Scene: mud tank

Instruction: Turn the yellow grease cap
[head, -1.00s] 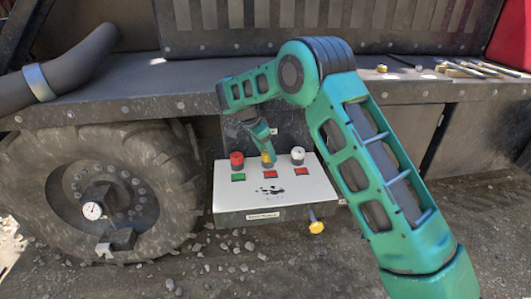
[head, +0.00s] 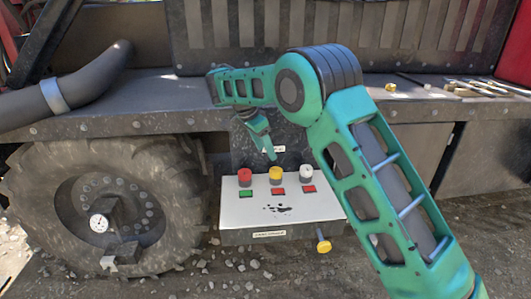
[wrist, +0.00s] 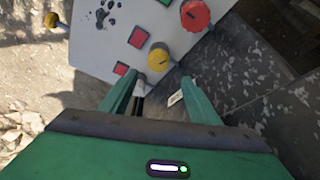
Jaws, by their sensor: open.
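The yellow grease cap (head: 275,174) stands in the middle of a row on a pale panel (head: 240,208), between a red cap (head: 244,177) and a white cap (head: 306,173). My gripper (head: 269,155) is just above the yellow cap in the head view, apart from it. In the wrist view my gripper (wrist: 158,80) is open and empty, and the yellow cap (wrist: 158,58) lies ahead between the fingertips. The red cap (wrist: 195,14) is farther right there. The white cap is mostly hidden by the left finger. The turn of the yellow cap cannot be told.
A yellow-headed knob (head: 323,246) sticks out below the panel's right side. A big tyre (head: 60,230) with a gauge (head: 99,223) stands left of the panel. A ledge (head: 110,121) runs above, with tools (head: 470,88) at its right. Open ground lies in front.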

